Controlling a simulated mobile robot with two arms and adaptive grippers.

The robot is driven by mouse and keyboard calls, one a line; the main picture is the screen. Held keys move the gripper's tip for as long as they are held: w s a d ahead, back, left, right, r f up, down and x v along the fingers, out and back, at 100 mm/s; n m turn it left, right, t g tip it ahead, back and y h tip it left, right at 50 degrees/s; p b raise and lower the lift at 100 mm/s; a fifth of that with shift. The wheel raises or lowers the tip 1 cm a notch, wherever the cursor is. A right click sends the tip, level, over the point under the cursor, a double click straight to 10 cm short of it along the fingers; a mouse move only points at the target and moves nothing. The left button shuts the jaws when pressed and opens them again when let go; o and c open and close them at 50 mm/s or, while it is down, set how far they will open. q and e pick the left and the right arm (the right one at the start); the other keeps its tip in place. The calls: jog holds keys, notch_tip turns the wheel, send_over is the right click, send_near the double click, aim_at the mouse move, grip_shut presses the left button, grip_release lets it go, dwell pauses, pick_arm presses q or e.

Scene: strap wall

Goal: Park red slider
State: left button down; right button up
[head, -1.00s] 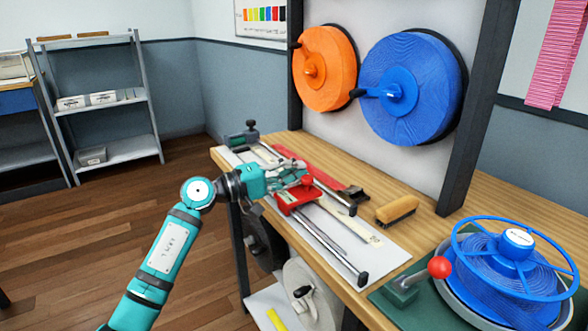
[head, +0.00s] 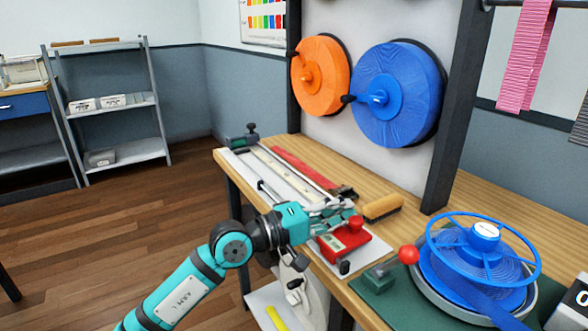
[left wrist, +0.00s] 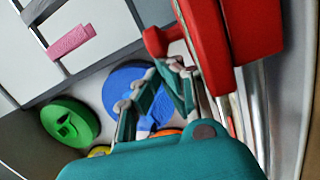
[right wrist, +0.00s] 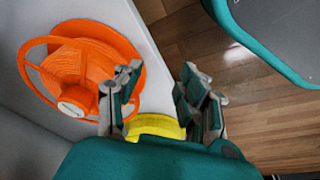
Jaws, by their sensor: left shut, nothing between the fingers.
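The red slider (head: 345,240), a block with a red knob, sits at the near right end of the metal rails on the white plate (head: 379,246), close to the dark end stop (head: 344,267). My left gripper (head: 348,207) is shut and empty, just behind the slider's knob; whether they touch is unclear. In the left wrist view the slider (left wrist: 250,32) fills the upper right, beside my left fingers (left wrist: 165,80). My right gripper (right wrist: 160,95) is open and empty in the right wrist view, and is outside the head view.
A brush (head: 382,207) lies on the bench behind the slider. A red-knobbed lever (head: 408,255) and a blue reel (head: 480,255) stand to the right. Orange (head: 319,75) and blue (head: 397,95) reels hang on the wall. In the right wrist view an orange reel (right wrist: 80,75) is near.

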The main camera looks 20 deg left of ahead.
pick_arm(q)
jog(key=shift+s+d+f, duration=0.1)
jog(key=shift+s+d, duration=0.15)
jog(key=shift+d, duration=0.05)
jog(key=shift+s+d+f, duration=0.1)
jog(key=shift+d, duration=0.05)
pick_arm(e)
jog(key=shift+s+d+f, duration=0.2)
jog(key=shift+s+f, duration=0.15)
jog(key=shift+f, duration=0.15)
